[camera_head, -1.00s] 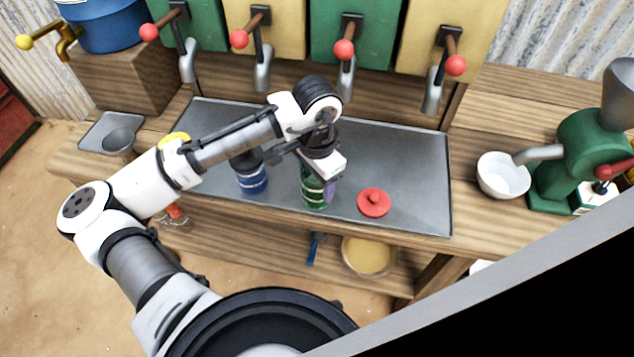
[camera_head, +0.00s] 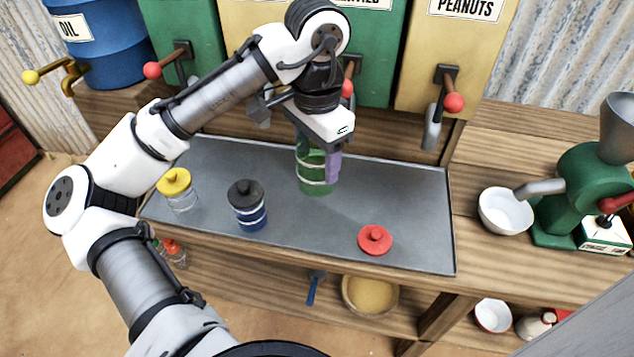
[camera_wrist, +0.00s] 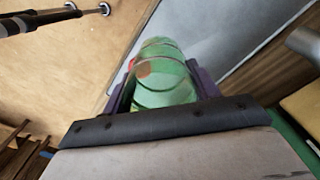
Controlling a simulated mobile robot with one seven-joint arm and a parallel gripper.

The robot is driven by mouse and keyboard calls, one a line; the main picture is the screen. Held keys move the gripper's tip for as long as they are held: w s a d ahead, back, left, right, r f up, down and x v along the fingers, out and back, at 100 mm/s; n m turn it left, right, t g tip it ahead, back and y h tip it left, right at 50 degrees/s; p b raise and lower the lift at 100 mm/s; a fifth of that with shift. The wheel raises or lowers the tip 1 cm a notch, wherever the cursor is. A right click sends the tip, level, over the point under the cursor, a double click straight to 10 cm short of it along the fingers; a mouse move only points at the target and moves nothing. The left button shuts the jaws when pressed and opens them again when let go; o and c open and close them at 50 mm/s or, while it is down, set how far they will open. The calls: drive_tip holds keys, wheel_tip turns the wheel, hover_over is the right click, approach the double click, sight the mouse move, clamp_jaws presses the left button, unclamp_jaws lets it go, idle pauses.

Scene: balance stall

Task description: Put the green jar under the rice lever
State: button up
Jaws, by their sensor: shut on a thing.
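The green jar (camera_head: 308,178) is upright between the fingers of my gripper (camera_head: 320,165), over the back middle of the metal tray. I cannot tell whether its base touches the tray. In the wrist view the jar (camera_wrist: 163,75) fills the gap between the purple fingers. Red-knobbed levers show on the dispensers: one at the left (camera_head: 152,70), one partly behind my wrist (camera_head: 347,88), and one under the PEANUTS label (camera_head: 453,103). The rice label is not readable in any view, and my arm covers part of the dispensers.
A white bowl (camera_head: 505,212) and green grinder (camera_head: 575,185) are further right. The blue oil drum (camera_head: 105,50) is at back left.

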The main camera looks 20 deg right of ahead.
wheel_tip(320, 180, up, 2)
drive_tip(key=shift+r, duration=0.15)
drive_tip(key=shift+f+b, duration=0.4)
drive_tip(key=shift+b, duration=0.35)
drive_tip(key=shift+r, duration=0.1)
